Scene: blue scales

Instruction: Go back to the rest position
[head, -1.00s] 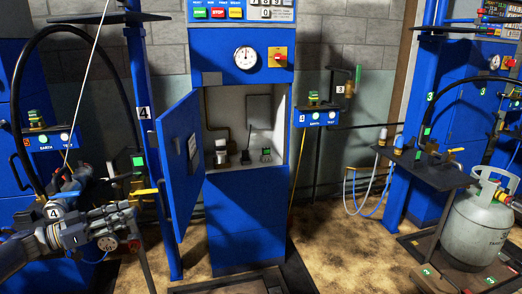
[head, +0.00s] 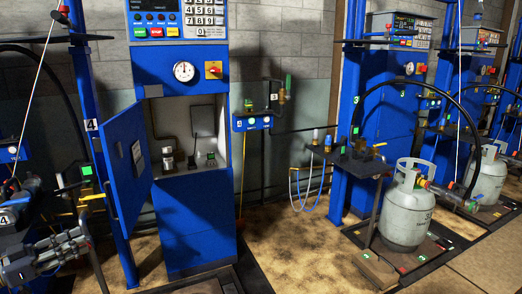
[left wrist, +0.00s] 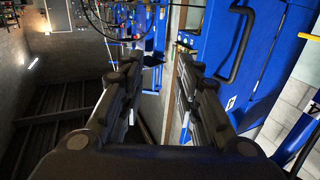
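My left gripper (head: 82,240) is at the lower left of the head view, in front of the blue cabinet and to the left of its open door. In the left wrist view its two dark fingers (left wrist: 162,72) stand apart with nothing held between them. My right gripper is in neither view.
A blue cabinet (head: 197,225) stands close by with its door (head: 122,170) open.

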